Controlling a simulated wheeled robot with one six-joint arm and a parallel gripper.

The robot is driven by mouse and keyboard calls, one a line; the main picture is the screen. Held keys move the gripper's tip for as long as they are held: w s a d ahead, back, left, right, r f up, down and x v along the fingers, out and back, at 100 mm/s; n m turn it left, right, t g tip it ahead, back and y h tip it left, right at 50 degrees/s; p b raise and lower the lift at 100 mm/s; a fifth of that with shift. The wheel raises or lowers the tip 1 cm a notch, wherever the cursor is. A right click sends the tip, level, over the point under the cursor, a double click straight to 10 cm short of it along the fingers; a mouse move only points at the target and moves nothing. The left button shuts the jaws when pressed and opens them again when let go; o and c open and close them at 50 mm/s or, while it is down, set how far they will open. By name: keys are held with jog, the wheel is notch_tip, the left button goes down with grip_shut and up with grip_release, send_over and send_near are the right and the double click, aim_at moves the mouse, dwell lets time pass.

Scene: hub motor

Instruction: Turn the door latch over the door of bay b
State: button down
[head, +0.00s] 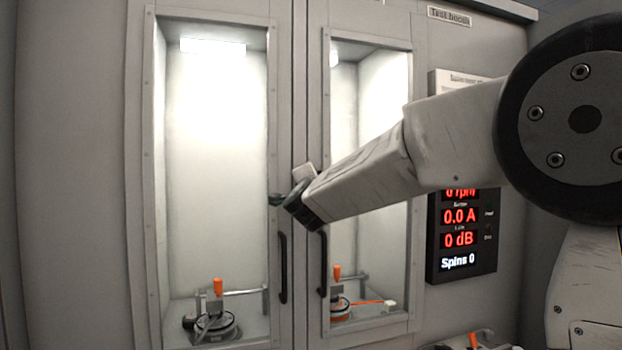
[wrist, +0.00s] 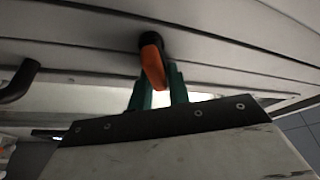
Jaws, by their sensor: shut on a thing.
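The door latch (wrist: 152,62) is an orange lever on a dark round hub, at the top middle of the wrist view. My gripper (wrist: 158,92) has green fingers, one on each side of the orange lever, and is shut on it. In the head view my gripper (head: 280,200) reaches the strip between the two glazed doors, at the right edge of the left door (head: 146,200). My own wrist hides the latch there. Both doors look shut. No bay letter is readable, so I cannot tell which door is bay b.
Black bar handles hang on the left door (head: 283,268) and the right door (head: 322,264), just below my gripper. Behind the glass stand motor fixtures with orange-handled clamps (head: 218,287). A red-digit display (head: 460,235) hangs right of the doors, behind my arm.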

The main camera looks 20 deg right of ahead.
jog(key=m, duration=0.2)
jog(key=f+m+g, duration=0.1)
jog(key=m, duration=0.1)
jog(key=m+g, duration=0.1)
jog(key=shift+d+f+m, duration=0.15)
jog(key=shift+f+m, duration=0.1)
jog(key=shift+m, duration=0.15)
dwell(0.3)
jog(key=c, duration=1.4)
grip_release()
jog(key=shift+c, duration=0.2)
jog(key=v, duration=0.7)
jog(key=shift+s+a, duration=0.2)
jog(key=shift+s, duration=0.15)
jog(key=shift+r, duration=0.1)
